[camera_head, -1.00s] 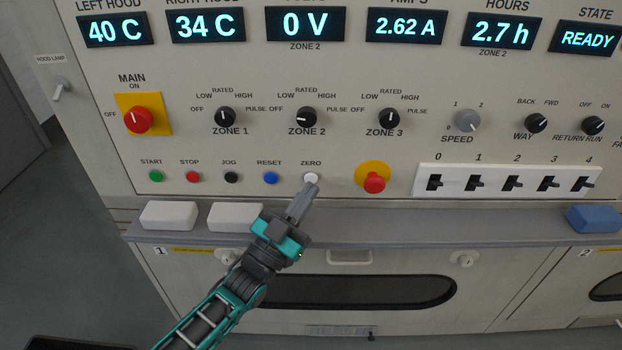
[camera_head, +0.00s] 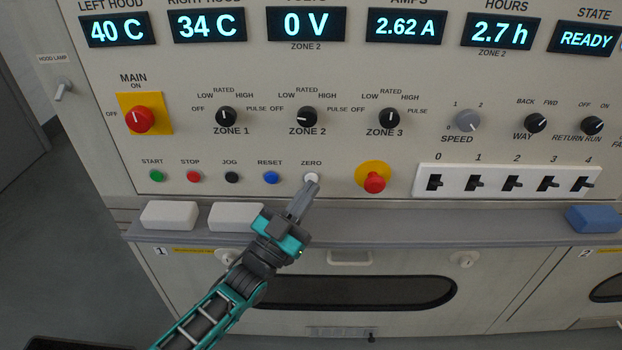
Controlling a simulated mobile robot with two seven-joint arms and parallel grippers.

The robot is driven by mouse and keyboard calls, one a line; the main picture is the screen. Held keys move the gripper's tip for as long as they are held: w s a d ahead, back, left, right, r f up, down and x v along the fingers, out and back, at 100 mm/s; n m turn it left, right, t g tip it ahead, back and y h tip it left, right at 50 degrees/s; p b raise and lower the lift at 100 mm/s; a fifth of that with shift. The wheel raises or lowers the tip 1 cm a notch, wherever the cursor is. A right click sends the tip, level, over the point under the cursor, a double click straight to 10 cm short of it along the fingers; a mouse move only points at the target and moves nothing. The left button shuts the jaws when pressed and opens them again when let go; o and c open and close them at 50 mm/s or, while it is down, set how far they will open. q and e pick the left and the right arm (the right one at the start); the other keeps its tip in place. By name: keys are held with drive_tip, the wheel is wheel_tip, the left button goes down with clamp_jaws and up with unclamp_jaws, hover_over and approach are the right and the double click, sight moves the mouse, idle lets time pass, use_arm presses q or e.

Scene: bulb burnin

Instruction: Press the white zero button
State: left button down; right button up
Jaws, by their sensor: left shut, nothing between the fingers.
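The white zero button (camera_head: 311,177) sits under the ZERO label at the right end of the row of push buttons on the panel. My left gripper (camera_head: 309,188) reaches up from below, shut and empty. Its fingertips are at the lower edge of the white button and cover part of it. I cannot tell whether the tips touch the button or stop just short of it. My right gripper is not in view.
The blue reset button (camera_head: 271,177) is just left, and the red stop on its yellow disc (camera_head: 373,181) is to the right. A ledge (camera_head: 400,229) with white blocks (camera_head: 236,216) runs below. The switch strip (camera_head: 507,181) is further right.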

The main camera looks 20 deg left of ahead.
use_arm(q)
drive_tip(key=shift+w+a+r+b, duration=0.35)
drive_tip(key=shift+w+a, duration=0.15)
drive_tip(key=shift+w, duration=0.1)
idle(0.8)
drive_tip(key=shift+s+f, duration=0.15)
idle(0.4)
drive_tip(key=shift+s+d+f+p, duration=0.25)
drive_tip(key=shift+s+d+p, duration=0.3)
drive_tip(key=shift+p, duration=0.4)
drive_tip(key=s, duration=0.1)
drive_tip(key=s+p, duration=0.1)
drive_tip(key=shift+s+d, duration=0.25)
drive_tip(key=shift+s, duration=0.4)
drive_tip(key=shift+d, duration=0.1)
drive_tip(key=shift+s, duration=0.15)
